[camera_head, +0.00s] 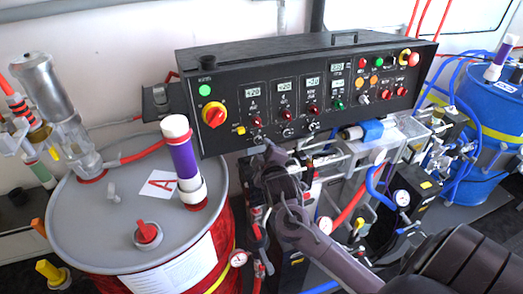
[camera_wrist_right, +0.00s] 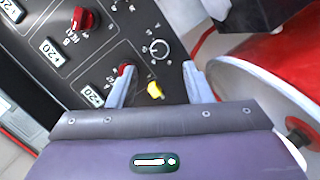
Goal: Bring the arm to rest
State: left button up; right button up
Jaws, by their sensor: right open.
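My right arm comes in from the lower right in the head view. Its gripper (camera_head: 268,152) is in front of the lower edge of the black control panel (camera_head: 300,62), below the row of knobs. In the right wrist view the two fingers (camera_wrist_right: 158,70) are apart with nothing held between them. Beyond them the panel shows a yellow knob (camera_wrist_right: 155,90), a ring-shaped key or switch (camera_wrist_right: 158,48) and a red knob (camera_wrist_right: 84,18). Another red knob is partly hidden by the left finger. I cannot tell whether a finger touches the panel. My left gripper is not in view.
A red drum (camera_head: 200,262) with a grey lid and a purple-and-white tube (camera_head: 182,150) stands left of the gripper. Hoses, gauges (camera_head: 401,197) and pump parts crowd the right. A blue drum (camera_head: 490,125) stands at the far right.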

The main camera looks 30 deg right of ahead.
jog(key=shift+s+a+r, duration=0.15)
jog(key=shift+s, duration=0.25)
jog(key=s+a+f+m+g+y, duration=0.4)
jog(key=s+a, duration=0.4)
jog(key=s, duration=0.4)
jog(key=s+a+f+m+g+y, duration=0.2)
jog(key=s+a+f+g, duration=0.2)
jog(key=s+a+g, duration=0.55)
notch_tip(320, 180, down, 31)
jog(key=s+d+t+b, duration=0.2)
jog(key=s+b, duration=0.1)
jog(key=s+d+f+g+b, duration=0.1)
jog(key=s+d+f+b, duration=0.2)
jog(key=s+f, duration=1.7)
notch_tip(320, 180, down, 3)
jog(key=shift+d+r+n, duration=0.1)
jog(key=shift+d+n, duration=0.1)
jog(key=shift+n, duration=0.1)
